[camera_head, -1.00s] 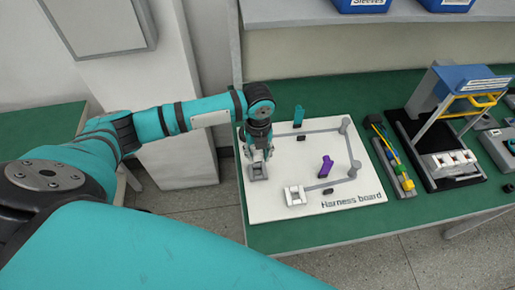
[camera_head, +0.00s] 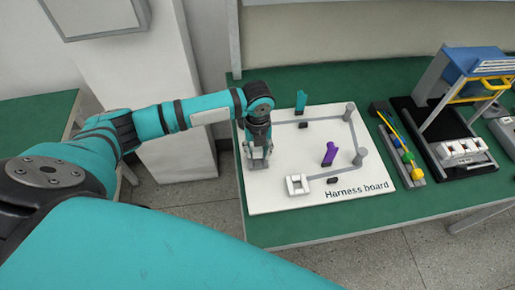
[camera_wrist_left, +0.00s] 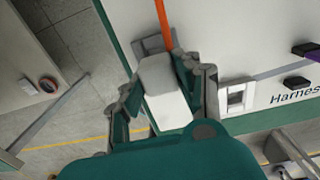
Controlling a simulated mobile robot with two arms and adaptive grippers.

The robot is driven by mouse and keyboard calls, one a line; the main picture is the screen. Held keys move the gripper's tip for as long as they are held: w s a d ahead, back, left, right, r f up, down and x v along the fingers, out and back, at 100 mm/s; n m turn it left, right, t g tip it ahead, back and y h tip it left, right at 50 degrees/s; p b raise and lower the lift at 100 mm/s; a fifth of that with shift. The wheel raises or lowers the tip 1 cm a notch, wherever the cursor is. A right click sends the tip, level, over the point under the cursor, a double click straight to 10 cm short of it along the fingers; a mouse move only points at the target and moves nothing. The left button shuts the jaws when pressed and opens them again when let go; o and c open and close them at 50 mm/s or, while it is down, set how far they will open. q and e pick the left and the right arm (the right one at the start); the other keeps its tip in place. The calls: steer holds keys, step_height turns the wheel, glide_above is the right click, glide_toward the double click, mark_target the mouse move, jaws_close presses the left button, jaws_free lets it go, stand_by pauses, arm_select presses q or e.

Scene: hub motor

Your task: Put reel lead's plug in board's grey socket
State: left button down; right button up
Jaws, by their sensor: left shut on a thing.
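My left gripper (camera_head: 258,157) is over the left side of the white harness board (camera_head: 282,204), pointing down. In the left wrist view the gripper (camera_wrist_left: 165,115) is shut on a pale, blocky plug (camera_wrist_left: 163,90). An orange lead (camera_wrist_left: 162,22) runs from the plug to the top of that view. A grey socket (camera_wrist_left: 152,43) shows just beyond the plug, partly covered by it. I cannot tell whether plug and socket touch. A second, paler socket (camera_head: 298,184) stands to the right on the board; it also shows in the left wrist view (camera_wrist_left: 237,96). My right gripper is not in view.
A purple clip (camera_head: 329,153) and a teal clip (camera_head: 301,101) stand on the board, with grey posts (camera_head: 360,156) along a grey track. Right of the board are a strip of coloured parts (camera_head: 402,150) and a blue-topped stand (camera_head: 474,60). The green table's front edge is close.

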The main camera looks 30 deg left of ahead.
arm_select(q)
steer(key=shift+f, duration=0.3)
stand_by(0.5)
steer(key=shift+p, duration=0.55)
steer(key=shift+f, duration=0.1)
stand_by(0.4)
steer(key=shift+f+b, duration=0.5)
steer(key=shift+f, duration=0.5)
steer(key=c, duration=0.8)
jaws_free()
steer(key=shift+c, duration=0.2)
